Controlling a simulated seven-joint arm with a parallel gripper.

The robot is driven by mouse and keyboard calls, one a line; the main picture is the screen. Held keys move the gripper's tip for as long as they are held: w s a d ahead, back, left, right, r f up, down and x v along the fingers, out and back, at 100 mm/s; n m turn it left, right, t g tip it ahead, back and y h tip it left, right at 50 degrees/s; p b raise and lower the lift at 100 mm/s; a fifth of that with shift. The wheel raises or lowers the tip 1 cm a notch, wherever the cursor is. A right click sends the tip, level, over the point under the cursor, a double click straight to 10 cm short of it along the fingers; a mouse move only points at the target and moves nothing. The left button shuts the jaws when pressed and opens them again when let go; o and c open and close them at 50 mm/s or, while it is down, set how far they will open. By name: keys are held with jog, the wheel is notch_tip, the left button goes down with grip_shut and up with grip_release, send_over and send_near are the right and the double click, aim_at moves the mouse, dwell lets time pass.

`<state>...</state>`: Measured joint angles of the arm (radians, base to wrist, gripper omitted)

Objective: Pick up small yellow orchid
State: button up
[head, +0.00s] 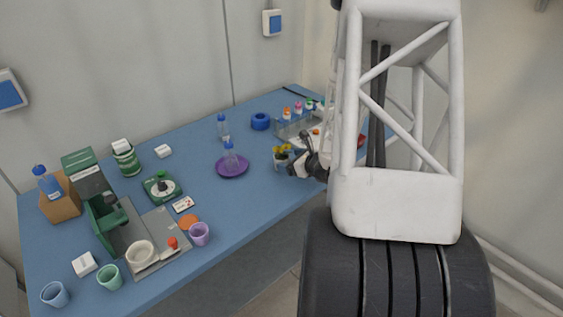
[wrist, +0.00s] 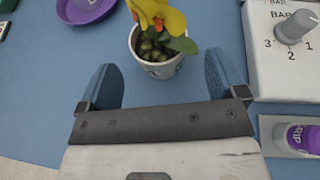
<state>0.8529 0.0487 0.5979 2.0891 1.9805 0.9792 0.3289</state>
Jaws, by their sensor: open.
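The small yellow orchid (head: 281,151) stands in a white pot on the blue table, right of the purple saucer in the head view. In the wrist view its yellow flowers (wrist: 158,14) lean over the pot (wrist: 157,66), which shows dark pebbly filling and a green leaf. My gripper (wrist: 165,85) is open, with one blue-grey finger on each side of the pot. The pot lies between and slightly beyond the fingertips, with gaps visible on both sides. In the head view my arm partly hides the gripper (head: 303,164).
The purple saucer (head: 232,173) with a bottle stands to the left. In the wrist view a white device with a grey knob (wrist: 294,26) is close on the right, with a purple-labelled item (wrist: 303,138) below it.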

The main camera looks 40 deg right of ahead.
aim_at(283, 153)
jog(key=shift+x, duration=2.5)
jog(key=c, duration=1)
jog(key=shift+c, duration=0.2)
jog(key=shift+r, duration=0.1)
jog(key=shift+r, duration=0.6)
jog(key=shift+s+a+r, duration=0.1)
jog(key=shift+s+r, duration=0.1)
jog(key=shift+r, duration=0.35)
jog(key=shift+s+a+r, duration=0.15)
jog(key=shift+s+r, duration=0.05)
jog(key=shift+r, duration=0.35)
jog(key=s+a, duration=0.2)
jog(key=s, duration=0.2)
jog(key=s+a+r, duration=0.1)
jog(key=s+a, duration=0.2)
jog(key=s, duration=0.1)
jog(key=s+a, duration=0.3)
jog(key=s, duration=0.1)
jog(key=shift+s+a+r, duration=0.2)
jog(key=shift+s, duration=0.15)
